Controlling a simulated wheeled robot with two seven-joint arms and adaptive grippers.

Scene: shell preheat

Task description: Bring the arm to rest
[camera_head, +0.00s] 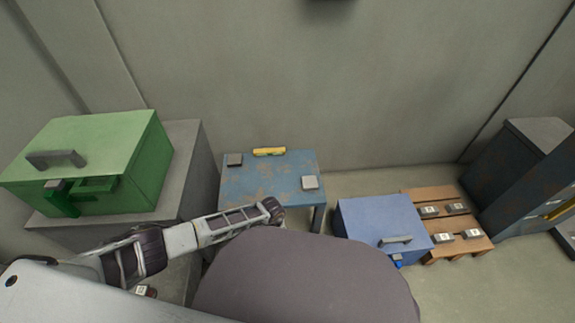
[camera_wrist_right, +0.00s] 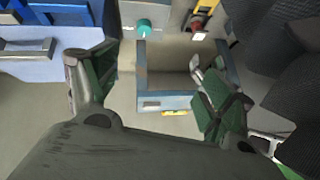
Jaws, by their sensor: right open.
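My right gripper (camera_wrist_right: 148,62) shows in the right wrist view, its two green-padded fingers spread wide with nothing between them. Beyond the gap between the fingers is a grey-blue open-topped box or drawer (camera_wrist_right: 168,102); I cannot tell whether anything touches it. In the head view my left arm comes in from the left and reaches toward the front of the blue worn table (camera_head: 262,188). Its dark wrist end shows near the table's front edge, and its gripper is hidden. My right arm and gripper do not show in the head view.
A green box (camera_head: 95,140) with a handle stands on a grey block at left. The table bears a yellow item (camera_head: 269,151) and small grey blocks. A blue box (camera_head: 380,222) and a wooden pallet (camera_head: 445,200) with several small blocks stand right. Dark cabinets stand far right.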

